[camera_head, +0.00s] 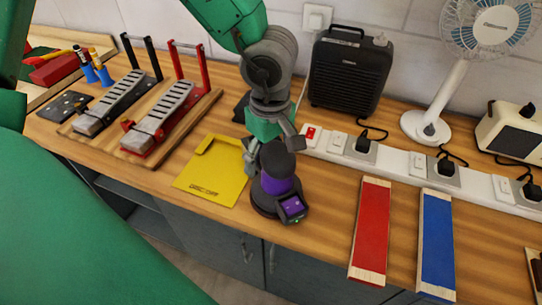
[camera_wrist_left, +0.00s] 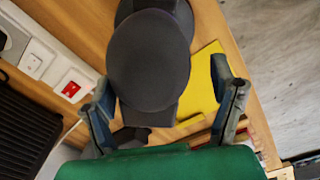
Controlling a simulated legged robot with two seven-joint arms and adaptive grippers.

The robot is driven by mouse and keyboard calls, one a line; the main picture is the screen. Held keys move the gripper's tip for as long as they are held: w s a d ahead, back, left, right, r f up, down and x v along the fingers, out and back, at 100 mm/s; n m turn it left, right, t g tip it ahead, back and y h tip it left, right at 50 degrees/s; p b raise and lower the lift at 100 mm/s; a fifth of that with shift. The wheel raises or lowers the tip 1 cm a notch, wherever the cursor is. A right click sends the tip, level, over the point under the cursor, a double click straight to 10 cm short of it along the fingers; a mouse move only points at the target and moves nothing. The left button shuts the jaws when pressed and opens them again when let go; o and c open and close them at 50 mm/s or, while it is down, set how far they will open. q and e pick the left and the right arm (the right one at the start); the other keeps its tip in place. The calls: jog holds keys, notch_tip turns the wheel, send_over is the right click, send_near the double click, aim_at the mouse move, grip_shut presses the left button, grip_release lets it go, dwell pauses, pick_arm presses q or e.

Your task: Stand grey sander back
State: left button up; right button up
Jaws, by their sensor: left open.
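The sander (camera_head: 276,188) is dark grey with a purple band and a small lit screen at its foot. In the left wrist view, the sander's rounded dark top (camera_wrist_left: 150,60) lies between the fingers of the open gripper (camera_wrist_left: 162,88), with visible gaps at both sides. I cannot tell whether a finger touches it lower down. My right gripper is not in view.
A red board (camera_head: 371,230) and a blue board (camera_head: 437,243) lie to the right. A white power strip (camera_head: 390,157) with plugs runs behind. A black heater (camera_head: 349,72) and a fan (camera_head: 425,126) stand at the back. Foot pedals (camera_head: 160,118) occupy the left.

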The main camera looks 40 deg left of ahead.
pick_arm(q)
jog(key=r, duration=0.3)
jog(key=r+p, duration=0.1)
jog(key=r, duration=0.3)
jog(key=r+p, duration=0.1)
jog(key=r, duration=0.3)
jog(key=shift+d+r, duration=0.25)
jog(key=shift+a+r, duration=0.1)
jog(key=shift+r, duration=0.25)
